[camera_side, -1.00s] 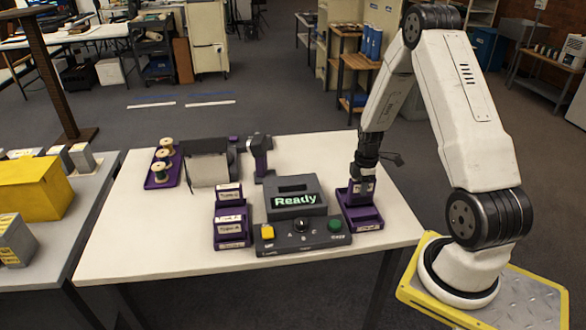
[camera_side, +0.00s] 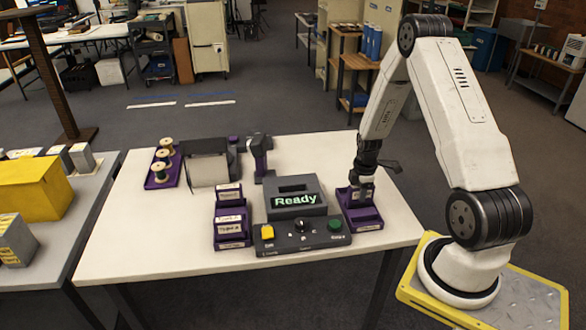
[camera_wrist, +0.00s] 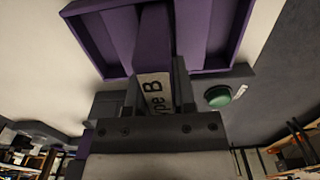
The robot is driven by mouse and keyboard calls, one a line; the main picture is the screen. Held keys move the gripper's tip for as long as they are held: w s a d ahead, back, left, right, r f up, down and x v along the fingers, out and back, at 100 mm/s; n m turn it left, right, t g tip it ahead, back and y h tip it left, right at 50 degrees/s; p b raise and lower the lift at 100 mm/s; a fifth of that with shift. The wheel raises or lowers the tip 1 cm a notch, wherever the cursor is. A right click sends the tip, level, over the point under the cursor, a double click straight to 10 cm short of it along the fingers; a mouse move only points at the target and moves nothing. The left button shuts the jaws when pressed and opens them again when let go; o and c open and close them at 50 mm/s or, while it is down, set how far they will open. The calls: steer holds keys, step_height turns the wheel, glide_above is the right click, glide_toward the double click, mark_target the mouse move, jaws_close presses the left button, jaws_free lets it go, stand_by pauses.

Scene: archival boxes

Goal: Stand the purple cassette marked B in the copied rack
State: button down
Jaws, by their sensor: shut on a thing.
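The purple cassette marked B (camera_wrist: 155,88) is between the fingers of my gripper (camera_wrist: 158,72), its white label showing part of "Type B". My gripper (camera_side: 361,188) is shut on it at the right of the table in the side view. The purple rack (camera_side: 367,223) there is directly beneath the gripper. In the wrist view the rack (camera_wrist: 101,45) shows raised walls and slots, and the cassette's far end overlaps a slot. The cassette looks upright and low in the rack; whether it touches the bottom is hidden.
A grey machine (camera_side: 297,200) reading "Ready" stands left of the rack, with a control box (camera_side: 301,238) in front. Another purple rack (camera_side: 232,243) with labelled cassettes is further left.

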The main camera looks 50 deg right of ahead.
steer(key=shift+f, duration=0.35)
stand_by(0.4)
steer(key=shift+c, duration=1.8)
jaws_free()
steer(key=shift+r, duration=0.2)
steer(key=shift+r, duration=3.75)
